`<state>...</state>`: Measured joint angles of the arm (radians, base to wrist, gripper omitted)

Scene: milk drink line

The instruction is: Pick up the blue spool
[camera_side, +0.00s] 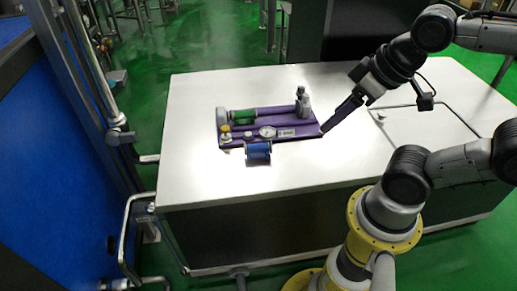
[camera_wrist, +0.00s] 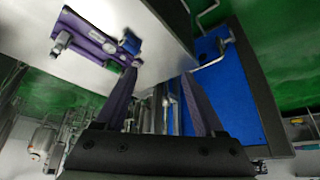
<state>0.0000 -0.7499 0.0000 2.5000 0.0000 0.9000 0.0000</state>
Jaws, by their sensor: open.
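The blue spool (camera_side: 258,151) lies on the white tabletop at the near edge of a purple fixture plate (camera_side: 297,132). It also shows in the wrist view as a small blue shape (camera_wrist: 131,42), close to the tip of the left finger. My gripper (camera_side: 323,130) is to the right of the spool, its purple fingers angled down by the plate's right end in the side view. Its height above the table is hard to tell. In the wrist view my gripper (camera_wrist: 164,72) has its two fingers apart with nothing held between them.
A green cylinder (camera_side: 243,115) lies in a holder on the plate, between grey end blocks. A round gauge (camera_side: 267,132) and a yellow knob (camera_side: 225,128) sit near the spool. The white table (camera_side: 200,185) is bare in front. A blue panel (camera_side: 55,170) stands beyond its left side.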

